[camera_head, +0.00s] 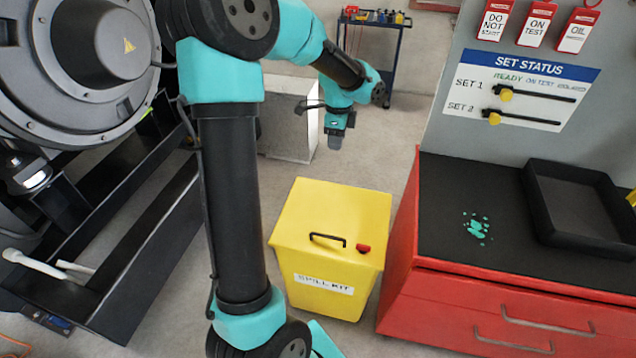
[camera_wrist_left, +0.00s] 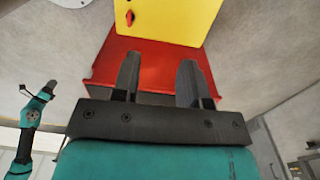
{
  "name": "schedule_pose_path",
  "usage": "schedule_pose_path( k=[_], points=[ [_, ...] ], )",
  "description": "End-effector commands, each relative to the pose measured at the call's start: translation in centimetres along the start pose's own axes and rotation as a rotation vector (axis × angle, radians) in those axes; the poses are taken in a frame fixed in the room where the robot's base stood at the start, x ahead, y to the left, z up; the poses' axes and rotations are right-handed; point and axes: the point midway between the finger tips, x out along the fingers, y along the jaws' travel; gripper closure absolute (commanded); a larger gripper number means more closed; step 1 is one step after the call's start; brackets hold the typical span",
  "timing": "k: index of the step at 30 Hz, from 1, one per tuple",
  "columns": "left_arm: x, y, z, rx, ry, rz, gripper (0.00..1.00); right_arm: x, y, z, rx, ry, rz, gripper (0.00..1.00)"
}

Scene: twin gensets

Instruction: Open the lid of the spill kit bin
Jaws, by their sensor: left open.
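The yellow spill kit bin (camera_head: 325,285) stands on the floor in the head view, with its lid (camera_head: 325,212) closed. A black bar handle (camera_head: 327,238) and a small red latch (camera_head: 363,248) sit near the lid's front edge. My left gripper (camera_head: 336,138) is above and beyond the bin's far side, apart from it. In the left wrist view the left gripper (camera_wrist_left: 158,75) is open, with nothing between its fingers. The yellow bin (camera_wrist_left: 175,12) shows at the top of that view, with the red latch (camera_wrist_left: 129,18) on it. I cannot see my right gripper.
A red cabinet (camera_head: 470,310) with a black top stands right of the bin, holding a black tray (camera_head: 560,235) and green fragments (camera_head: 477,226). A dark genset frame (camera_head: 130,230) stands at left. A grey box (camera_head: 290,125) and a trolley (camera_head: 375,45) stand behind.

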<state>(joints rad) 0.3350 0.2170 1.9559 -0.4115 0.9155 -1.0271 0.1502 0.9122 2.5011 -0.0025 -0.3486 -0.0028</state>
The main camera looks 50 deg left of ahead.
Motion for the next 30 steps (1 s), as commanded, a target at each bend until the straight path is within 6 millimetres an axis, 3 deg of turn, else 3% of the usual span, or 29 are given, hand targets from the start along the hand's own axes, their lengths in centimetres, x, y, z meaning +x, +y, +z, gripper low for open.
schedule_pose_path(
  k=[8,14,30],
  points=[
    [0.1,0.0,0.1,-0.001,0.000,0.002,0.60,0.0,0.0,0.0,0.000,0.000,0.000,0.57],
    [1.2,0.0,0.1,-0.002,-0.002,0.005,0.60,0.0,0.0,0.0,0.000,0.000,0.000,0.57],
    [9.7,0.1,0.2,-0.001,-0.002,0.006,0.60,0.0,0.0,0.0,0.000,0.000,0.000,0.57]
  ],
)
